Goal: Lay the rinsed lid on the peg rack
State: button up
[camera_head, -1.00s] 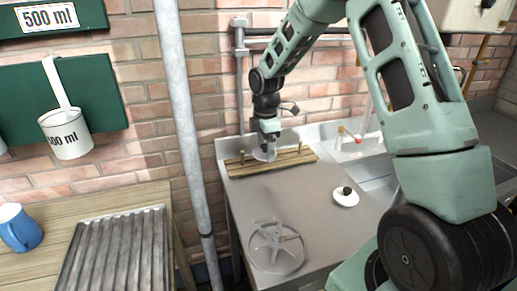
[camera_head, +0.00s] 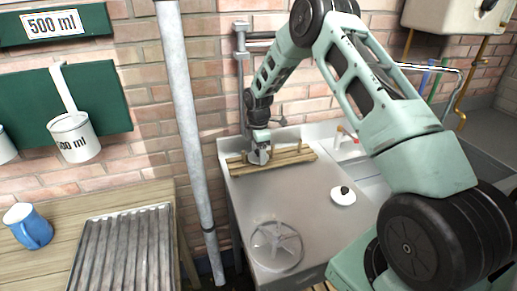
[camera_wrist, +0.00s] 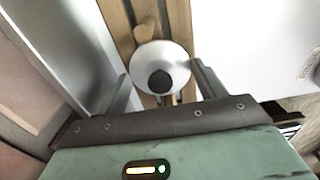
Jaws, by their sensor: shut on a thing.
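My gripper (camera_head: 259,150) is at the left part of the wooden peg rack (camera_head: 295,158), at the back of the metal counter. It is shut on a white round lid with a dark knob, which shows between the fingers in the wrist view (camera_wrist: 174,55). The lid is over the rack's slats, close to a wooden peg (camera_wrist: 145,27). I cannot tell whether the lid touches the slats. A second white lid with a black knob (camera_head: 342,199) lies on the counter, right of the rack and nearer to me.
A round spoked metal piece (camera_head: 276,246) lies at the counter's front. A sink basin is to the right, partly behind my arm. A grey pipe (camera_head: 186,120) stands left of the counter. A brick wall is close behind the rack. The counter's middle is clear.

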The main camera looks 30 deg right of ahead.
jog(key=o, duration=1)
jog(key=shift+f, duration=0.1)
